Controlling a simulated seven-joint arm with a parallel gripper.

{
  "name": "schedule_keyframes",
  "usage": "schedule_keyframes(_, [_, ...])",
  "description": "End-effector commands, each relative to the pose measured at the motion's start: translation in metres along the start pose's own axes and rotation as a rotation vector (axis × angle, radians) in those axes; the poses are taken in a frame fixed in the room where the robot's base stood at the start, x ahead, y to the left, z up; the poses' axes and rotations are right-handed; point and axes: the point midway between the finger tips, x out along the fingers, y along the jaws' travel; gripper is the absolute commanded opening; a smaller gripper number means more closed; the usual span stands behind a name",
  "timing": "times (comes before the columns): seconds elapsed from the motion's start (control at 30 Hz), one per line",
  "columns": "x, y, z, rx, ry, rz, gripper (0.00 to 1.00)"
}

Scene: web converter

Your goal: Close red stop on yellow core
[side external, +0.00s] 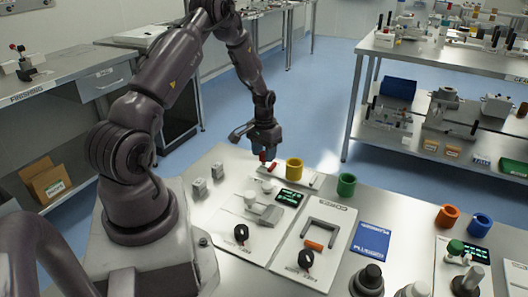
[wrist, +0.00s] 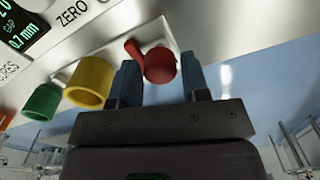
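The red stop (wrist: 160,65) is a short lever with a round knob, mounted on a white plate; in the side external view it shows small and red (side external: 263,157) just below my gripper. My gripper (wrist: 161,82) has its two blue fingers spread, one on each side of the red knob. In the side external view my gripper (side external: 265,152) points down over the far edge of the work table. The yellow core (wrist: 90,82) is a hollow ring to the left of the knob in the wrist view; it stands to the right of my gripper in the side external view (side external: 294,169). Contact between fingers and knob cannot be told.
A green core (side external: 346,185) stands right of the yellow one; orange (side external: 447,216) and blue (side external: 480,224) cores stand further right. A display (side external: 289,198), white fixtures with black knobs (side external: 241,233) and a blue booklet (side external: 371,240) lie on the table (side external: 210,164).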

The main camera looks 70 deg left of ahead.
Motion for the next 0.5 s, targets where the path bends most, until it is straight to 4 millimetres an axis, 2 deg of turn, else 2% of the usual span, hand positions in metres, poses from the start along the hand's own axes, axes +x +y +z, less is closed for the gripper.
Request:
schedule_keyframes(0.03, [0.000,0.000,0.000,0.000,0.000,0.000,0.31])
schedule_keyframes(0.1, [0.000,0.000,0.000,0.000,0.000,0.000,0.19])
schedule_keyframes(0.27, [0.000,0.002,-0.001,0.001,0.000,0.000,0.20])
schedule_keyframes(0.5, [0.000,0.033,-0.009,0.004,0.000,0.000,0.20])
